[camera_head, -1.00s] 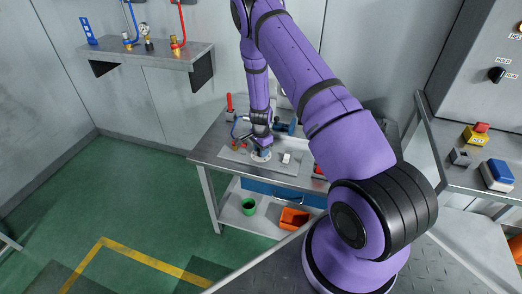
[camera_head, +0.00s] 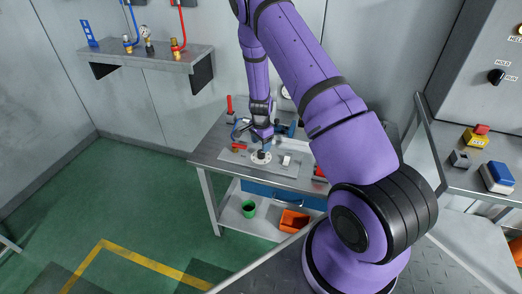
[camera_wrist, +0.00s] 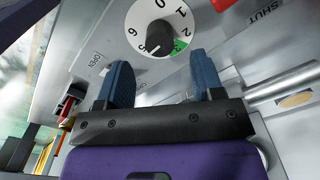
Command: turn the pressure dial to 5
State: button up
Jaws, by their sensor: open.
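The pressure dial (camera_wrist: 137,22) is a round white disc with black numbers, a green patch by the 3 and a black knob (camera_wrist: 159,35) at its centre. The knob's narrow end points towards the lower left in the wrist view, near the 5; its exact mark is hard to tell. In the head view the dial (camera_head: 261,158) lies on the grey panel of the workbench. My gripper (camera_wrist: 163,72) is open and empty, its two blue fingers apart from the knob. In the head view my gripper (camera_head: 263,144) hangs just above the dial.
The panel bears OPEN (camera_wrist: 95,59) and SHUT (camera_wrist: 266,17) labels. A white block (camera_head: 286,160) sits right of the dial, a red-handled part (camera_head: 230,103) at the bench's back left. A green cup (camera_head: 249,209) and orange bin (camera_head: 294,220) stand on the lower shelf.

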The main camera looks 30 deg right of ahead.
jog(key=shift+r, duration=2.8)
jog(key=s+a+r+n+t, duration=0.1)
jog(key=s+a+r+n, duration=0.2)
jog(key=r, duration=0.7)
jog(key=s+a+r+n+t+y, duration=0.15)
jog(key=a+r, duration=0.25)
jog(key=r, duration=0.7)
jog(key=s+a+r+n, duration=0.3)
jog(key=s+r, duration=0.1)
jog(key=r, duration=0.6)
jog(key=s+a+r+n+t, duration=0.1)
jog(key=s+r+n, duration=0.4)
jog(key=s, duration=0.8)
jog(key=s+a+r+n+t+h, duration=0.1)
jog(key=s+a+r+n, duration=0.3)
jog(key=s+r, duration=0.4)
jog(key=s, duration=0.5)
jog(key=shift+a+r+n+t, duration=0.15)
jog(key=shift+r+n+t, duration=0.05)
jog(key=shift+n+t, duration=0.15)
